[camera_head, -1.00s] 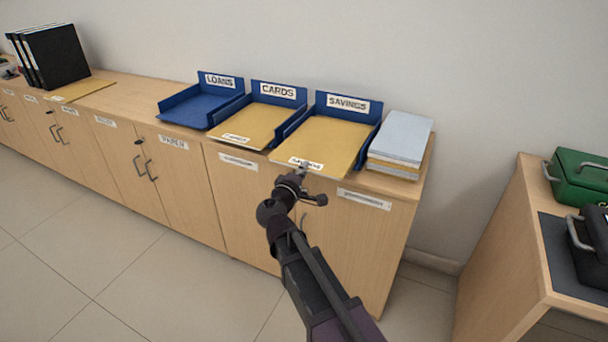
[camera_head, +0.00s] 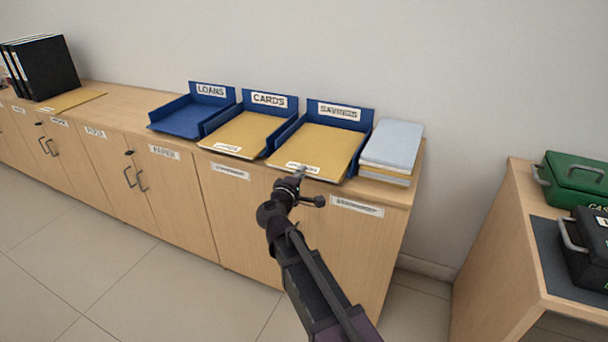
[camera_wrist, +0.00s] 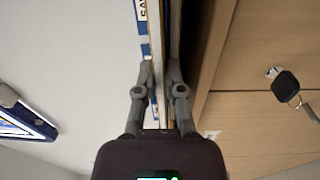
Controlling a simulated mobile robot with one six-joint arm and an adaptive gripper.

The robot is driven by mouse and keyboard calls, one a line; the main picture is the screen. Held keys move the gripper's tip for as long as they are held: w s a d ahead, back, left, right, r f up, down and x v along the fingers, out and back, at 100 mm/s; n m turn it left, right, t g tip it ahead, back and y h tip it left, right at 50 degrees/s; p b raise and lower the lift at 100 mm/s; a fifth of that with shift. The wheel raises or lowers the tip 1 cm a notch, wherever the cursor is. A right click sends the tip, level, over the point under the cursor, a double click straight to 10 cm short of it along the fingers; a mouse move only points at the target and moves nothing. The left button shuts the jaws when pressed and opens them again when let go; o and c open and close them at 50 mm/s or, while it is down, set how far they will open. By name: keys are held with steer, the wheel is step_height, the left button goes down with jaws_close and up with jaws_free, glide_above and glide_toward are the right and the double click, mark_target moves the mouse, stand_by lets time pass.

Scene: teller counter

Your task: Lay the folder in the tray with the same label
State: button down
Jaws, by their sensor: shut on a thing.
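My gripper (camera_head: 301,174) is shut on the front edge of a yellow folder (camera_head: 320,146) with a white label at its front. The label seems to read SAVINGS but is small. The folder lies flat in or just over the blue SAVINGS tray (camera_head: 340,108); whether it rests on the tray floor I cannot tell. In the wrist view, my gripper (camera_wrist: 163,72) has its fingers close together on a thin edge. To the left, the CARDS tray (camera_head: 270,99) bears a yellow folder (camera_head: 240,134) labelled CARDS. The LOANS tray (camera_head: 185,120) is empty.
A stack of pale and yellow folders (camera_head: 393,145) stands right of the SAVINGS tray. Black binders (camera_head: 48,66) and another yellow folder (camera_head: 72,100) are at the far left. A green cash box (camera_head: 577,178) and a black box (camera_head: 590,250) stand on the right counter.

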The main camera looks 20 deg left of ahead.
steer(key=c, duration=0.7)
jaws_free()
steer(key=shift+s, duration=0.1)
